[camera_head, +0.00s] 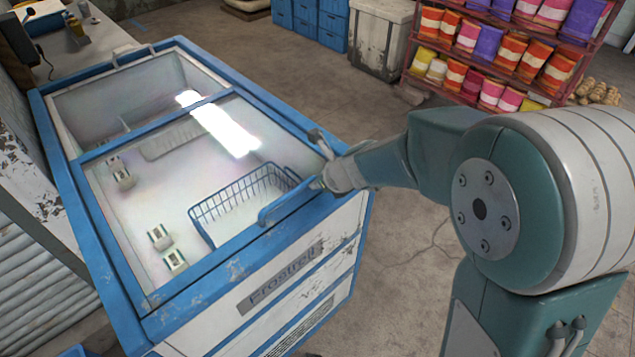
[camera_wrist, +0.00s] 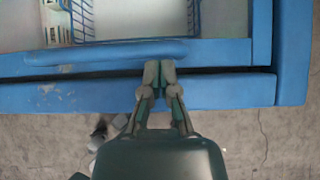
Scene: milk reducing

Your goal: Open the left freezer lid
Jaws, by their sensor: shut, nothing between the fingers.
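The chest freezer (camera_head: 265,322) has a blue frame and two glass lids, one near (camera_head: 150,215) and one far (camera_head: 130,90). Both lids look closed. The near lid has a blue bar handle (camera_head: 287,203) along its front edge, which also spans the left of the wrist view (camera_wrist: 90,54). My gripper (camera_head: 320,183) is at the handle's right end. In the wrist view my gripper (camera_wrist: 159,66) has its fingers together, with the tips at the handle's lower edge. Whether they touch it is unclear. Nothing is between the fingers.
A blue wire basket (camera_head: 240,197) and several small items lie under the glass. A rack of colourful containers (camera_head: 500,50) stands at the back right. A grey bin (camera_head: 380,38) and blue crates (camera_head: 318,20) stand behind.

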